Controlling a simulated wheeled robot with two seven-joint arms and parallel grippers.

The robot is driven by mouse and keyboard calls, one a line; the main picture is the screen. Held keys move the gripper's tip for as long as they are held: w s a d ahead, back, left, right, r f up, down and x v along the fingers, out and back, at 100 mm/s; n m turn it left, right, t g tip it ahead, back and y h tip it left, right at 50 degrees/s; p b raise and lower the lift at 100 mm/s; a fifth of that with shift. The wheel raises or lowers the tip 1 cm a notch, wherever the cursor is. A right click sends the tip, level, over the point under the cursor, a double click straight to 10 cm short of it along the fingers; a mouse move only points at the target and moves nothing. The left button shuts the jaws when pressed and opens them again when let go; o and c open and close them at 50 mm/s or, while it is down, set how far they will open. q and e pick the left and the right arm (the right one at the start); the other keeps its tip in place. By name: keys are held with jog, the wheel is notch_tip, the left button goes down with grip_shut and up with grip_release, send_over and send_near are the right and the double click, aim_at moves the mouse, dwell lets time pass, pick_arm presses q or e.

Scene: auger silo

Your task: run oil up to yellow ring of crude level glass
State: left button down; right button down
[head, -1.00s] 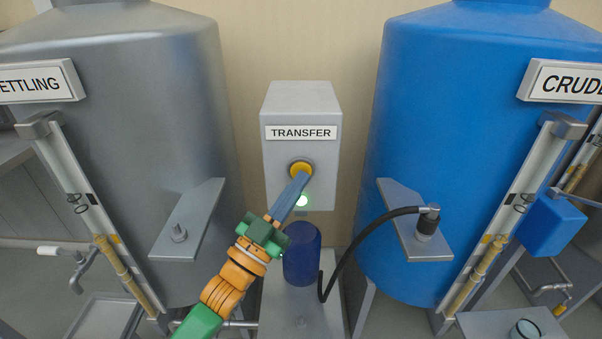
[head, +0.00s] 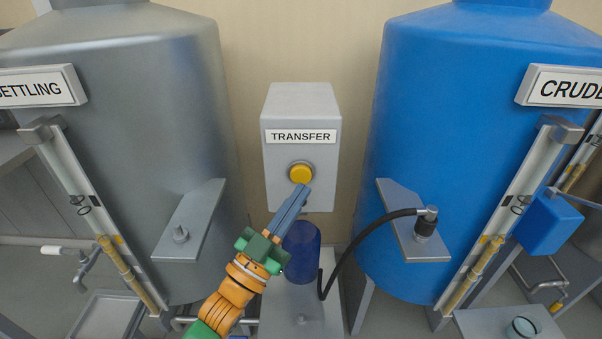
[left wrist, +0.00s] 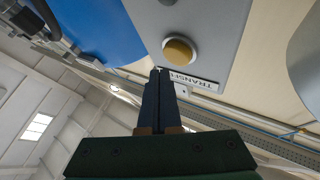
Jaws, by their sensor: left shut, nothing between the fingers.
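The TRANSFER box (head: 280,185) on the wall has a yellow button (head: 301,173), also in the left wrist view (left wrist: 179,51). My left gripper (head: 304,188) is shut and empty, its tips just below the button and apart from it. The blue crude tank (head: 430,130) is at the right. Its slanted level glass (head: 512,205) holds a tan oil column (head: 466,281) in the lower part. A small yellow mark (head: 484,239) lies beside the column's top; I cannot tell the exact gap. The box's lamp is hidden behind my gripper. My right gripper is out of view.
The grey settling tank (head: 140,130) at the left has a similar level glass (head: 75,185). A dark blue cylinder (head: 303,255) stands under the box. A black hose (head: 345,255) runs to a fitting on the crude tank's bracket (head: 425,249).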

pick_arm(q)
jog(key=s+p, duration=0.1)
jog(key=s, duration=0.3)
jog(key=shift+s+r+p, duration=0.1)
jog(key=shift+s+p, duration=0.05)
jog(key=shift+p, duration=0.25)
